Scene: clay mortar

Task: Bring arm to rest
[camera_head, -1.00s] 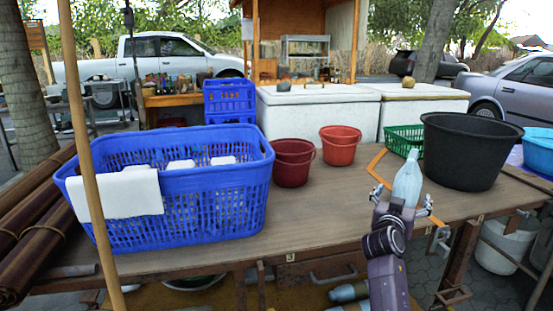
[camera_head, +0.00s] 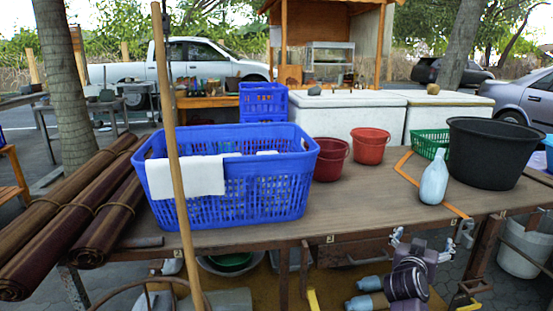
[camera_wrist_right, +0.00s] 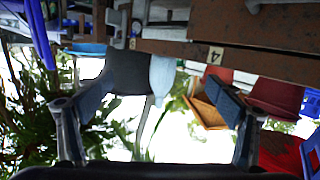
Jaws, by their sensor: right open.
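My right gripper (camera_head: 432,238) is open and empty, low in front of the table's front edge. Its two fingers also show spread apart in the right wrist view (camera_wrist_right: 158,97). A pale blue bottle (camera_head: 434,178) stands upright on the wooden table (camera_head: 350,207), beside an orange angled line (camera_head: 404,168). The gripper is apart from the bottle. The bottle also shows upside down in the right wrist view (camera_wrist_right: 162,74), beyond the fingers. My left gripper is not in view.
A black tub (camera_head: 485,155), a green basket (camera_head: 429,143), two red buckets (camera_head: 370,147) and a blue basket with a white cloth (camera_head: 245,190) stand on the table. Rolled mats (camera_head: 70,215) lie at left. A wooden pole (camera_head: 178,190) rises in front. Bottles (camera_head: 368,292) lie below.

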